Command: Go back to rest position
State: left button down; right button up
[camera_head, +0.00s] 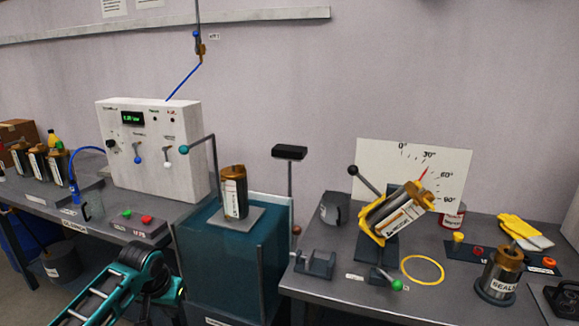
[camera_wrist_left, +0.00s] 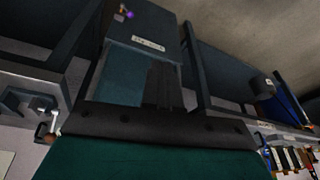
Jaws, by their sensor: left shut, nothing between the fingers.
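My left arm (camera_head: 95,297) comes in at the lower left of the head view, teal and black, low in front of the bench and tank. My left gripper (camera_wrist_left: 163,88) shows in the wrist view as dark fingers close together, shut with nothing between them. My right gripper is in neither view. A pump tube (camera_head: 235,198) with a gold top and white label stands upright on the plate over the teal tank (camera_head: 215,255). Another tube (camera_head: 398,214) is tilted in a yellow holder before the angle board (camera_head: 378,158). A third tube (camera_head: 503,268) stands upright at the SEALED label.
A white control box (camera_head: 155,150) with a green display stands on the left bench. Several tubes (camera_head: 38,160) stand at its far left. The right bench (camera_head: 340,300) holds a yellow ring (camera_head: 422,270), yellow gloves (camera_head: 525,232) and coloured caps.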

pick_arm(q)
jog(key=s+a+r+y, duration=0.1)
jog(key=s+a+y, duration=0.1)
jog(key=a, duration=1)
jog(key=s+d+f+m+t+h, duration=0.1)
jog(key=s+d+f+m+t, duration=0.4)
jog(key=s+f, duration=0.6)
jog(key=s+d+r+m+t+h, duration=0.1)
jog(key=s+d+h, duration=0.15)
jog(key=s, duration=0.35)
jog(key=s+d+r+m+t+h, duration=0.1)
jog(key=s+d, duration=0.2)
jog(key=s, duration=0.3)
jog(key=d+n, duration=0.5)
jog(key=d, duration=0.5)
jog(key=shift+d, duration=0.2)
